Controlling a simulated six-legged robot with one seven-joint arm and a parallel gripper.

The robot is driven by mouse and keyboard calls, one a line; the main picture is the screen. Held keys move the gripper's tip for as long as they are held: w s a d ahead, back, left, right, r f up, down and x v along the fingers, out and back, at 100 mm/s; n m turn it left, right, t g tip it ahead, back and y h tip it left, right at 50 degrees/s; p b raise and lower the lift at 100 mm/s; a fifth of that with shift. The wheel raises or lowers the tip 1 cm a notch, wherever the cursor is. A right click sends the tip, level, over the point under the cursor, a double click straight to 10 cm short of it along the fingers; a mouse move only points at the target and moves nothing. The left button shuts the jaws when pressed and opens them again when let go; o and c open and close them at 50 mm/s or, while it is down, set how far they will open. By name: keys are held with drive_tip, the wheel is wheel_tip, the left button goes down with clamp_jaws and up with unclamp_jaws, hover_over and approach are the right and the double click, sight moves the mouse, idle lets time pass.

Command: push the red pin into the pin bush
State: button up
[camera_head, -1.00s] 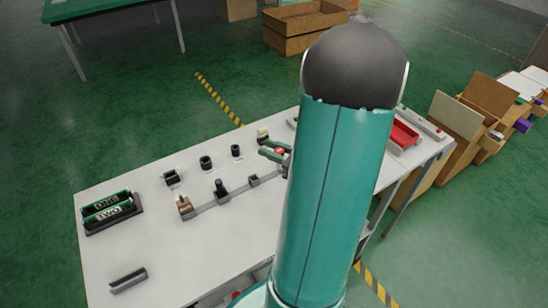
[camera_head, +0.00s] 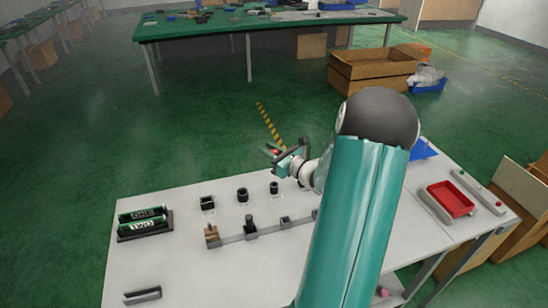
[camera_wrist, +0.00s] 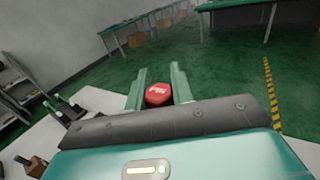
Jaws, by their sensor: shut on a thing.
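My gripper (camera_head: 275,153) is raised above the far edge of the white table and shut on the red pin. The red head of the pin (camera_wrist: 158,95) sits between the two green fingers in the wrist view, with small lettering on it. In the head view the pin (camera_head: 273,151) is a small red spot between the fingers. Three black sockets stand in a row on the table: a left one (camera_head: 207,203), a middle one (camera_head: 242,195) and a right one (camera_head: 274,188). I cannot tell which is the pin bush. The pin's shank is hidden.
A grey rail (camera_head: 267,232) with a brown block and black uprights lies in front of the sockets. A red tray (camera_head: 451,199) is at right. My arm hides part of the table.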

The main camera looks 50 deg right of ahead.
drive_tip(key=shift+a+r, duration=0.1)
drive_tip(key=shift+a, duration=0.05)
drive_tip(key=shift+w, duration=0.1)
drive_tip(key=shift+f, duration=2.9)
drive_tip(key=shift+f, duration=2.05)
drive_tip(key=o, duration=1)
drive_tip(key=shift+o, duration=0.2)
